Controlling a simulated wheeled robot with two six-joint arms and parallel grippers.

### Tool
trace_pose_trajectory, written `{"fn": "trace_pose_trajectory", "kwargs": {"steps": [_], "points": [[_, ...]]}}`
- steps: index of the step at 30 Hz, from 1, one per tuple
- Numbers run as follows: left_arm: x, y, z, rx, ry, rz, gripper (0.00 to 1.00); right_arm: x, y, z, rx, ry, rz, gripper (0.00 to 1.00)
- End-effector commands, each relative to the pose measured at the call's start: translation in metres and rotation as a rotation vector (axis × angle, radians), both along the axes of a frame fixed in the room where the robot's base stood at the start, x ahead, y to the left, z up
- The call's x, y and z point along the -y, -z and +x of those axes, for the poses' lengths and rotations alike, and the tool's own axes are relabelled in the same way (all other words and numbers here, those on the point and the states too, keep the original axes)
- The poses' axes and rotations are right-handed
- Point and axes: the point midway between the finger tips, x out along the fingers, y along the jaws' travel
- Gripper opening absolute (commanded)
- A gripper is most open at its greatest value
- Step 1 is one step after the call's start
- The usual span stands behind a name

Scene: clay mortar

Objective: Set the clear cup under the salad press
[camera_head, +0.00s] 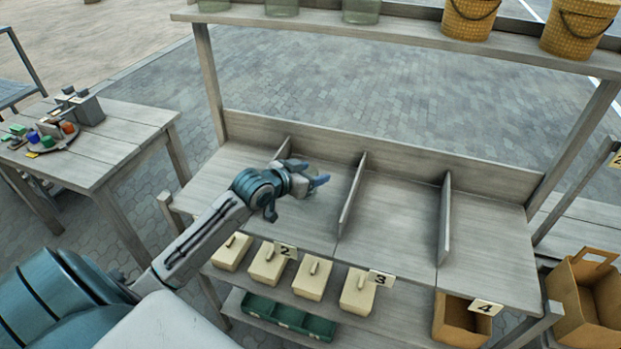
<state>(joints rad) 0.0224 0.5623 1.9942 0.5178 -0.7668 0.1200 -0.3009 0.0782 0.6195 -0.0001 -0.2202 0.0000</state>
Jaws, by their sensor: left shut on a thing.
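My left gripper (318,182) is over the stall's counter, near the first divider from the left. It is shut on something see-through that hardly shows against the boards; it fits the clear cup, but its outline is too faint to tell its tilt. I cannot tell whether it touches the counter. No salad press can be made out for certain; a grey device (84,106) stands on the side table at the left. My right gripper is out of view.
Upright dividers (352,194) split the otherwise bare counter (400,220) into bays. Lidded cream boxes (313,278) and a green tray (288,316) sit on shelves below. Greenish glass containers (361,11) and yellow baskets (470,19) stand on the top shelf. The side table (110,150) holds small coloured items.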

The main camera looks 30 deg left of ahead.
Motion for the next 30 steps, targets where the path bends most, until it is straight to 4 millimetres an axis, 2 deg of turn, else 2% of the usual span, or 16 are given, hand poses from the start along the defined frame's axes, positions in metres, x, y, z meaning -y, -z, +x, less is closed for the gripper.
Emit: {"fn": "trace_pose_trajectory", "kwargs": {"steps": [1, 6, 17, 18, 21, 30], "points": [[0.001, 0.008, -0.001, -0.007, -0.002, -0.005, 0.34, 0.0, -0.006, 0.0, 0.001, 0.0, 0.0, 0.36], [0.001, 0.026, -0.001, -0.003, -0.002, -0.002, 0.34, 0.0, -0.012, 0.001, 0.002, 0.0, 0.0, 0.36], [0.0, 0.031, -0.001, -0.002, -0.001, 0.0, 0.34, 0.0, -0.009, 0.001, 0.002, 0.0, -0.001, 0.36], [0.0, 0.03, -0.001, -0.002, -0.001, 0.0, 0.63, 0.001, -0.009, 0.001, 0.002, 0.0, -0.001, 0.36], [0.0, 0.03, -0.001, -0.002, -0.001, 0.0, 0.79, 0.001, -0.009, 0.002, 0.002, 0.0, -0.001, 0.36], [0.0, 0.027, -0.001, -0.002, -0.001, 0.001, 0.79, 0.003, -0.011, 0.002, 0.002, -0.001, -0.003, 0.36]]}}
